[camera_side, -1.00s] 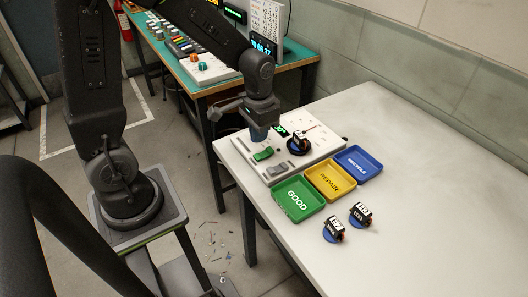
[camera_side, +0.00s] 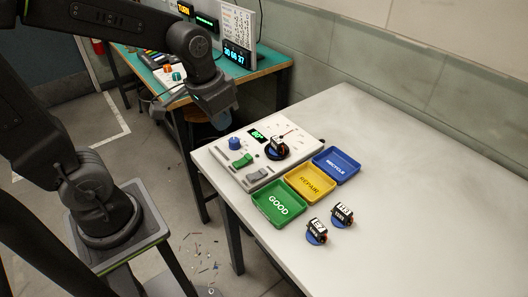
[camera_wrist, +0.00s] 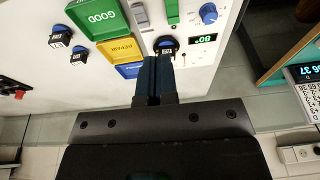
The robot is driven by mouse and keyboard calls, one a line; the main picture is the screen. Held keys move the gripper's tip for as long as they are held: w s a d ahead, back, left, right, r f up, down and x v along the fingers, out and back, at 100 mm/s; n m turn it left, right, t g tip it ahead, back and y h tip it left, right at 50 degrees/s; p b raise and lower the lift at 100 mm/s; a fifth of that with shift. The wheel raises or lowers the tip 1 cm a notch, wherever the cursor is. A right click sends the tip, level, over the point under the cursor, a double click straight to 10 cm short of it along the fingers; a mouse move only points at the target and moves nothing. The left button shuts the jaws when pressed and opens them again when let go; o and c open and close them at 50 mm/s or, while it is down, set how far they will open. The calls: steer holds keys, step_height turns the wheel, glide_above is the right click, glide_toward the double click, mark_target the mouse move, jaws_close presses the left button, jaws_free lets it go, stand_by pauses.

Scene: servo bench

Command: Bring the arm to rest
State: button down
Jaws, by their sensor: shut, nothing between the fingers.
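My gripper (camera_wrist: 153,82) is shut and empty in the wrist view, its fingers together. In the side view my gripper (camera_side: 222,118) hangs above and left of the white test panel (camera_side: 262,178), clear of it. The panel has a blue knob (camera_side: 235,143), a green display (camera_side: 258,135), a green lever and a grey lever. A black servo (camera_side: 277,150) sits in the panel's round seat; it also shows in the wrist view (camera_wrist: 166,46).
Green GOOD (camera_side: 279,205), yellow REPAIR (camera_side: 309,183) and blue RECYCLE (camera_side: 336,165) trays look empty beside the panel. Two servos (camera_side: 316,232) (camera_side: 342,215) lie on the table near them. The right side of the table (camera_side: 440,190) is clear. A green-topped bench (camera_side: 262,64) stands behind.

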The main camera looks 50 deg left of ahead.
steer(key=s+d+r+t, duration=0.2)
steer(key=s+r+t, duration=0.1)
steer(key=s+r, duration=0.2)
steer(key=shift+s, duration=1.1)
